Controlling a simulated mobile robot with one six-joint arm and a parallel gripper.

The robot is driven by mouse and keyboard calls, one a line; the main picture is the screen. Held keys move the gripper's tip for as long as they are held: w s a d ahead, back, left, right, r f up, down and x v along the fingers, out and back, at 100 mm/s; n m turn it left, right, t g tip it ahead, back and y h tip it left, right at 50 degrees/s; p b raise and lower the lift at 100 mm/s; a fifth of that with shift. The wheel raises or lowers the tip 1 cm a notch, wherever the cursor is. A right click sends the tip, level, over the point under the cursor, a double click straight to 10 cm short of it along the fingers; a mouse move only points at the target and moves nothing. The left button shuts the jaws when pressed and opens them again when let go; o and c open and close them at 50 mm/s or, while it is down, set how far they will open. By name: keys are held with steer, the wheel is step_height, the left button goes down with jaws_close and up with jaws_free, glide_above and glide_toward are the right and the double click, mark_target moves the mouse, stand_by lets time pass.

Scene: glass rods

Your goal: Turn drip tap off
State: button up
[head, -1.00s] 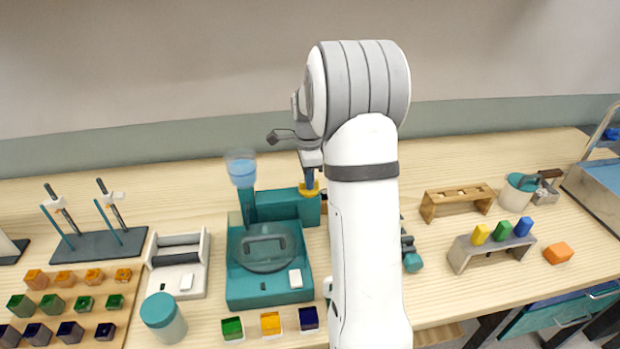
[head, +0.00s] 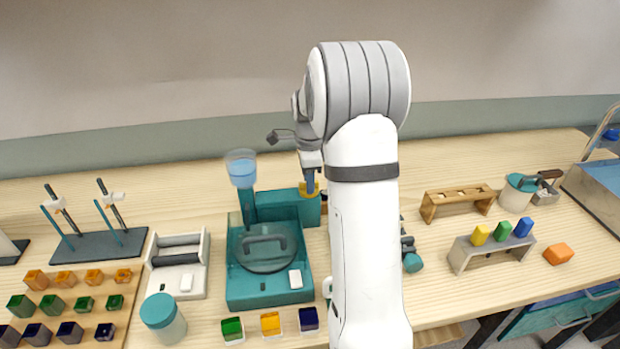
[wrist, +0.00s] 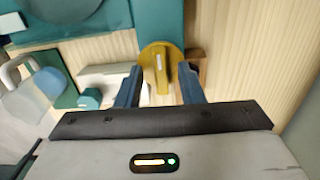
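The drip tap is a yellow round knob with a raised grip bar (wrist: 160,70), on the teal machine; in the head view the knob (head: 316,187) shows partly behind my gripper. My gripper (wrist: 160,85) has its two dark blue fingers on either side of the grip bar. A gap shows between each finger and the bar, so it is open around the bar; whether a fingertip touches the knob I cannot tell. In the head view my gripper (head: 310,180) points down at the knob, its fingers largely overlapping.
The teal machine (head: 240,292) carries a round clear lid with a handle and a funnel with blue liquid (head: 242,172) beside the knob. A white device (head: 180,270) stands to its left. A wooden rack (head: 430,205) and a grey rack (head: 465,255) stand right of my arm.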

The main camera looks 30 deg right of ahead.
step_height(320, 180, up, 8)
steer(key=shift+f+b, duration=0.2)
steer(key=shift+b, duration=0.15)
steer(key=shift+r, duration=0.1)
stand_by(0.4)
steer(key=shift+s+a+r, duration=0.1)
steer(key=shift+a, duration=0.05)
steer(key=s+a+n+t, duration=0.1)
steer(key=s+a+n, duration=0.6)
steer(key=s+n, duration=0.3)
steer(key=s+a+n+t, duration=0.2)
steer(key=s+a+n, duration=0.6)
steer(key=s, duration=0.8)
steer(key=n, duration=0.3)
steer(key=shift+s, duration=0.15)
steer(key=shift+a, duration=0.1)
